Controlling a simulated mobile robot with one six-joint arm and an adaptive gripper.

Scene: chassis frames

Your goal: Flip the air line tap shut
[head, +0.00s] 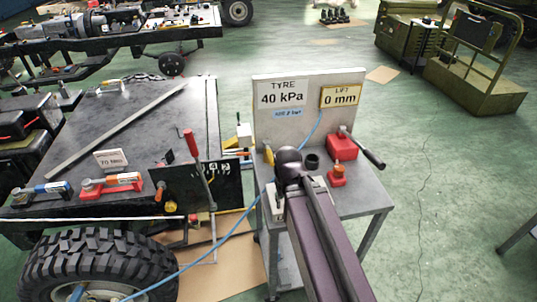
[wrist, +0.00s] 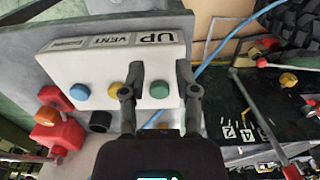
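A small yellow part (head: 268,155) stands at the left edge of the cart top, close to the blue hose; it looks like the air line tap, but its lever position is too small to tell. I cannot tell whether the fingers touch the box. In the head view my arm hides the fingers.
The cart (head: 365,200) carries a red pump block (head: 341,147) with a black-handled lever, a small red part (head: 337,176), a black cup (head: 312,162) and an upright sign board (head: 304,92). The blue hose (head: 205,252) runs to the tyre (head: 95,265). The chassis deck (head: 140,120) stands left.

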